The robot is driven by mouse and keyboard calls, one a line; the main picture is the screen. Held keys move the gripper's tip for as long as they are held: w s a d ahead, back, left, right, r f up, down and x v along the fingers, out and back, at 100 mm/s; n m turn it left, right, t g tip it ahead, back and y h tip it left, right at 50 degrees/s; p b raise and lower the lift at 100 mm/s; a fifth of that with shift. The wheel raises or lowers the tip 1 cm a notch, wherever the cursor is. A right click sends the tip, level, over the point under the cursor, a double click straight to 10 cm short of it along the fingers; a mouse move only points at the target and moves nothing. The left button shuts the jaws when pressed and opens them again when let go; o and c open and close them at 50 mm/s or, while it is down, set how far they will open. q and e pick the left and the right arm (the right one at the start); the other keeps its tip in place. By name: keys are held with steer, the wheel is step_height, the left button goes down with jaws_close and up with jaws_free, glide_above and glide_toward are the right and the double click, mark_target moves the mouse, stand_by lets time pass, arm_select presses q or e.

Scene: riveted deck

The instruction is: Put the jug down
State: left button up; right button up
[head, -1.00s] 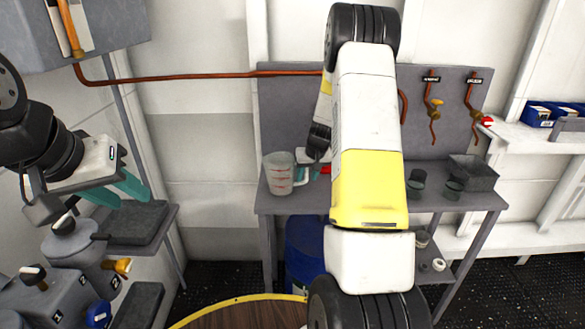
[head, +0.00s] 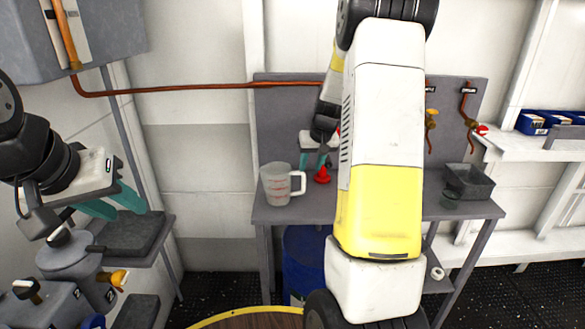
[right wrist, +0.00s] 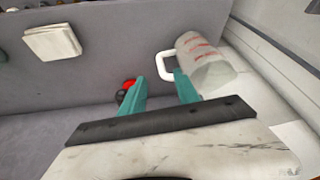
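The jug (head: 278,184) is a clear measuring jug with red marks and a white handle. It stands upright on the grey bench (head: 268,213), near its left end. In the right wrist view the jug (right wrist: 207,62) is just beyond my fingertips, its handle toward them. My right gripper (head: 314,166) is to the right of the jug, apart from the handle. In the right wrist view its teal fingers (right wrist: 162,88) are spread with nothing between them. My left gripper (head: 122,210) is at the left with its teal fingers apart and empty.
A red funnel-like object (head: 322,175) stands on the bench right of the jug, close to my right gripper. A grey bin (head: 469,184) is at the bench's right end. A copper pipe (head: 200,88) runs along the wall. My right arm hides the bench's middle.

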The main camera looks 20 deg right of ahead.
steer(key=s+a+r+y, duration=0.1)
steer(key=s+a+r, duration=0.45)
steer(key=r, duration=0.35)
steer(key=s+a+r, duration=0.2)
steer(key=s+a, duration=0.1)
steer(key=s, duration=0.5)
steer(key=s+a+r+n+t, duration=0.1)
steer(key=s+a+r, duration=0.1)
steer(key=s, duration=0.6)
steer(key=s+a+r, duration=0.2)
steer(key=s+a, duration=0.3)
steer(key=s, duration=0.4)
steer(key=shift+r+n+t+y, duration=0.3)
steer(key=shift+r+y, duration=0.1)
steer(key=shift+d, duration=0.1)
